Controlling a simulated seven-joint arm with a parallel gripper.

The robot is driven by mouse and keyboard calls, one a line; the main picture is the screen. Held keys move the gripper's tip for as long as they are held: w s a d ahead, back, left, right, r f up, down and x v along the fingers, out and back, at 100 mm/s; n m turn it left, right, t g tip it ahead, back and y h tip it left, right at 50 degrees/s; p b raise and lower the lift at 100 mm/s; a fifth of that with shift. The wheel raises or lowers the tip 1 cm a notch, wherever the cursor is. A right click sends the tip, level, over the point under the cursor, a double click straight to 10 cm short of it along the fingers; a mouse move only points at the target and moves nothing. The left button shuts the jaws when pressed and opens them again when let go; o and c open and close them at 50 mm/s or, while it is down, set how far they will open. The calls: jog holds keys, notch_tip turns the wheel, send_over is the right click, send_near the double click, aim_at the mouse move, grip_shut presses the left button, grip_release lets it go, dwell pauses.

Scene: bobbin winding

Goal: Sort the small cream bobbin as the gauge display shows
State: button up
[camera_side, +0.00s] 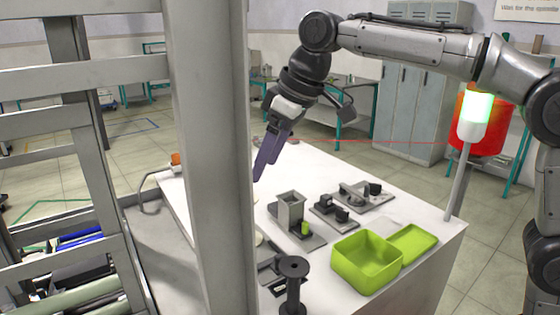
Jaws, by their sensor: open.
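My gripper (262,172) has purple-grey fingers and hangs above the white table, just right of the thick grey post; nothing shows held in it. A small pale cream shape (258,239) peeks out at the post's right edge on the table; I cannot tell whether it is the cream bobbin. My gripper is above it and apart from it. No gauge display can be read in this view. A grey block fixture (290,212) with a small green part (305,229) at its foot stands on the table.
The grey post (212,150) hides part of the white table (320,165). A lime-green open box (366,268) with a tray-like lid (408,243) stands at the front right. A dark spool (293,285) stands in front. Dark clamp fixtures (335,209) (366,192) sit behind the box.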

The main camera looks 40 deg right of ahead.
aim_at(250, 199)
jog(key=shift+a+f, duration=0.15)
jog(key=shift+f, duration=0.05)
jog(key=shift+x, duration=3.9)
jog(key=shift+r, duration=0.15)
jog(key=shift+c, duration=0.3)
jog(key=c, duration=0.9)
jog(key=shift+o, duration=0.2)
jog(key=shift+r, duration=2.5)
jog(key=shift+s, duration=0.1)
